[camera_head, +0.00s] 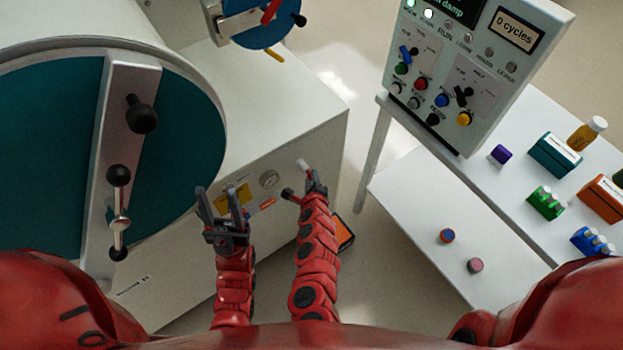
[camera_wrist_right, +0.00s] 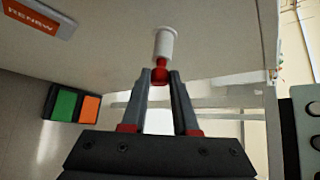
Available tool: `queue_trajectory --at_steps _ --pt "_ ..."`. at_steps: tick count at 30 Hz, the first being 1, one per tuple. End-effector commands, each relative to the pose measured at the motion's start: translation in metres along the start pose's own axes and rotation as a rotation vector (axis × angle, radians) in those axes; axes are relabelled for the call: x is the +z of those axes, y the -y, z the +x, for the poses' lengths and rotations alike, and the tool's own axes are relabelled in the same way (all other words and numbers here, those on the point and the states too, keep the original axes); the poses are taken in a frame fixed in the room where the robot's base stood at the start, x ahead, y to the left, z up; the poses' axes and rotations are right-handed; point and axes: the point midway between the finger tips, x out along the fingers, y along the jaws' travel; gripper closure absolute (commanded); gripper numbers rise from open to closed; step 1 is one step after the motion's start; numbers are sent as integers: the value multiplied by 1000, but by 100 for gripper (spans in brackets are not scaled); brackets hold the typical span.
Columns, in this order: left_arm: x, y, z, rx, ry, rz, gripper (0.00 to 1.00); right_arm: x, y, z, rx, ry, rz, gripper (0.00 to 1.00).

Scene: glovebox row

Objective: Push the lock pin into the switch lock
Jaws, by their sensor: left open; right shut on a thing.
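My right gripper (camera_head: 310,178) is shut on a small red knob (camera_wrist_right: 160,74). A white cylinder (camera_wrist_right: 165,43) lies in line with the knob beyond the fingertips; it also shows in the head view (camera_head: 302,165). The red and white pieces look like the lock pin and perhaps part of its lock; I cannot tell where one ends. They are at the cabinet's front panel (camera_head: 300,142), but contact with it is unclear. My left gripper (camera_head: 221,196) is open and empty, to the left, before a yellow label (camera_head: 240,195). No switch lock can be made out for certain.
A large round teal door (camera_head: 40,150) is at left. A green and orange box (camera_wrist_right: 72,104) is low beside the right gripper. A control box (camera_head: 480,60) and white table (camera_head: 470,235) stand right.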

Motion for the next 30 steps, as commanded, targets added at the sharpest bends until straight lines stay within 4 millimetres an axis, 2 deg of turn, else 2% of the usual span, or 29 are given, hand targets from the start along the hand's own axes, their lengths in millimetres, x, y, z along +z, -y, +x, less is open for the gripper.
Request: queue_trajectory --at_steps 30 --pt "0 0 -2 0 0 0 50 -14 -1 -14 -1 -2 -1 100"
